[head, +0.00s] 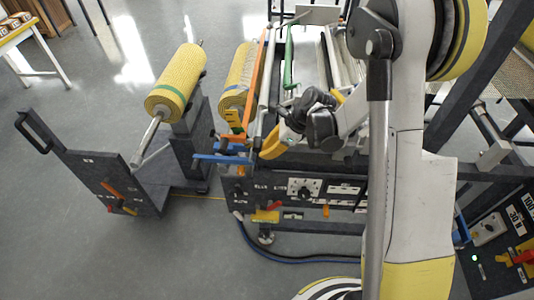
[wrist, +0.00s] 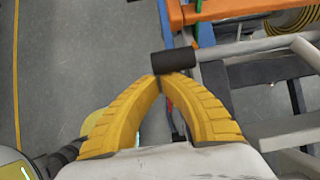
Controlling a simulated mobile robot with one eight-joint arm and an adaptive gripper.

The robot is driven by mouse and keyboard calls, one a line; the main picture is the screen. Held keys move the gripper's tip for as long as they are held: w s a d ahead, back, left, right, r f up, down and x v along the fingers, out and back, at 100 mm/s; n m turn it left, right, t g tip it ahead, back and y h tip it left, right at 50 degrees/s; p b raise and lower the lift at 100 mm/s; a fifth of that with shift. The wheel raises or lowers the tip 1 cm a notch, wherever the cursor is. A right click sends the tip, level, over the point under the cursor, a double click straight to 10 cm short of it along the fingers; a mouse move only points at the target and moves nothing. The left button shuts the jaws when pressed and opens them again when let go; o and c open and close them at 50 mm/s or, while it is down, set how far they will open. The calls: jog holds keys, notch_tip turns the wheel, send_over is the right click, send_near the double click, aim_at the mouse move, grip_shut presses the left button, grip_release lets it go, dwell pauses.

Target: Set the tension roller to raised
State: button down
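The tension roller is not clearly identifiable. On the machine in the head view, a green bar (head: 289,62) and a long orange bar (head: 262,72) run along the frame by several pale rails. My gripper (head: 270,148) is over the machine's near left corner, beside the blue levers (head: 222,158). In the wrist view its yellow fingers (wrist: 160,78) curve together and their tips meet. A black cylindrical grip (wrist: 174,62) lies right at the tips; whether they touch it is unclear. The orange part (wrist: 225,10) and a blue bar are beyond it.
A yellow mesh roll (head: 178,84) sits on a dark stand at left, with a second roll (head: 238,78) on the machine. The front panel (head: 300,188) carries knobs and labels. A hose (head: 265,255) runs along the floor.

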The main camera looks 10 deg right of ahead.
jog(key=a+r+y, duration=0.1)
jog(key=r, duration=0.1)
jog(key=a+r+y, duration=0.1)
jog(key=r, duration=0.1)
jog(key=w+a+r+t+y+b, duration=0.1)
jog(key=r, duration=0.2)
jog(key=shift+a+y, duration=0.15)
jog(key=shift+y, duration=0.25)
jog(key=shift+w+a+r, duration=0.1)
jog(key=shift+a+r, duration=0.15)
jog(key=shift+r, duration=0.75)
